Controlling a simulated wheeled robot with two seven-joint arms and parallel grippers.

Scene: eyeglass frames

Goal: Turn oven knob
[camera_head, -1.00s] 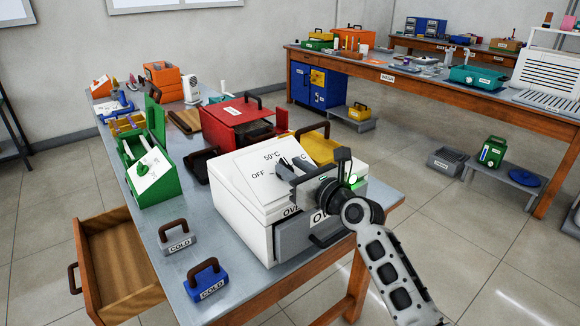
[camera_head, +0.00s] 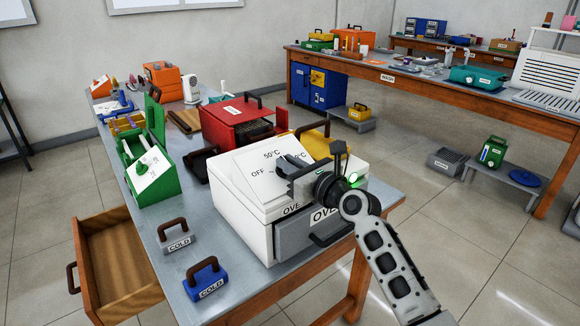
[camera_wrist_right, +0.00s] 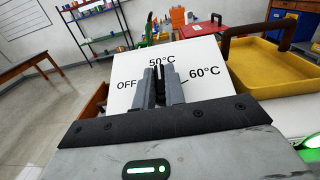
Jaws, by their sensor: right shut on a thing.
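The white oven (camera_head: 258,222) stands on the near metal-topped table, with a grey drawer front (camera_head: 305,235) labelled OVEN. Its sloped top panel (camera_head: 252,160) carries the marks OFF, 50°C and 60°C, which also show on the panel in the right wrist view (camera_wrist_right: 125,98). My right gripper (camera_head: 287,168) reaches over the panel from the right. In the right wrist view its fingers (camera_wrist_right: 160,82) are close together between the marks, pointing toward 50°C, shut on the knob. The knob itself is mostly hidden between the fingers. My left gripper is not in view.
A yellow tray (camera_head: 318,145) and a red box (camera_head: 238,122) stand behind the oven. A green open box (camera_head: 152,172) is to the left. A wooden drawer (camera_head: 115,260) hangs open at the left.

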